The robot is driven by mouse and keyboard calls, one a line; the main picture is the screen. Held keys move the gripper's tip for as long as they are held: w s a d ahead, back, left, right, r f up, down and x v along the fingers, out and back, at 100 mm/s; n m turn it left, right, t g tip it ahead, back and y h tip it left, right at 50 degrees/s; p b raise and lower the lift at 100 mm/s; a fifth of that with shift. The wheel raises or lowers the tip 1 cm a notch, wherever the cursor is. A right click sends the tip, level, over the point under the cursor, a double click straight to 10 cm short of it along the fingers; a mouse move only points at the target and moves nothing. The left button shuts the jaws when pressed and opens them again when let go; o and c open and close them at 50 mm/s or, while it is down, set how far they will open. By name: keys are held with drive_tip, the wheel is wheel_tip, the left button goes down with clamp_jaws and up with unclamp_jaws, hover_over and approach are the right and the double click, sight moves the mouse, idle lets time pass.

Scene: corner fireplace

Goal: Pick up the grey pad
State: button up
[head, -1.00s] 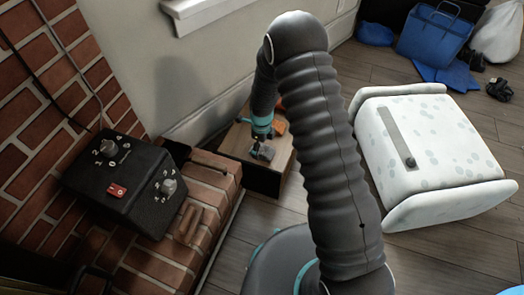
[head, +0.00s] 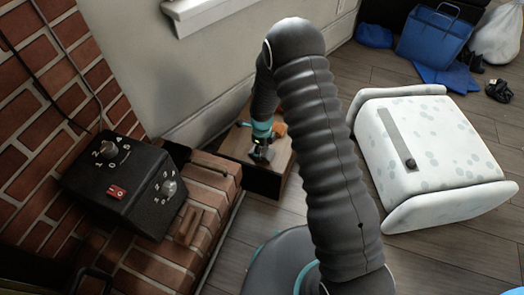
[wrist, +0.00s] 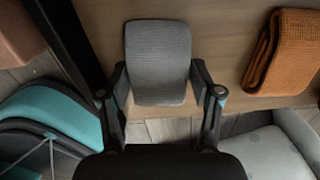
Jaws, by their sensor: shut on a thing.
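The grey pad (wrist: 158,62) is a rounded grey fabric block. In the wrist view it lies between the two fingers of my gripper (wrist: 160,88), which is shut on its sides. In the head view the pad (head: 262,154) is small and partly covered by my gripper (head: 261,145). It is at the wooden top of a small low table (head: 282,162). I cannot tell whether the pad touches the tabletop.
A folded orange cloth (wrist: 284,50) lies beside the pad on the tabletop. A brick ledge (head: 205,195) with a black box (head: 125,185) is on the left.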

drive_tip(key=shift+r, duration=0.5)
wheel_tip(320, 180, up, 3)
drive_tip(key=shift+f, duration=0.1)
drive_tip(key=s+d+r, duration=0.3)
drive_tip(key=d+r, duration=0.4)
drive_tip(key=d, duration=0.4)
drive_tip(key=shift+d, duration=0.15)
drive_tip(key=shift+r, duration=0.1)
drive_tip(key=o, duration=0.6)
drive_tip(key=c, duration=0.5)
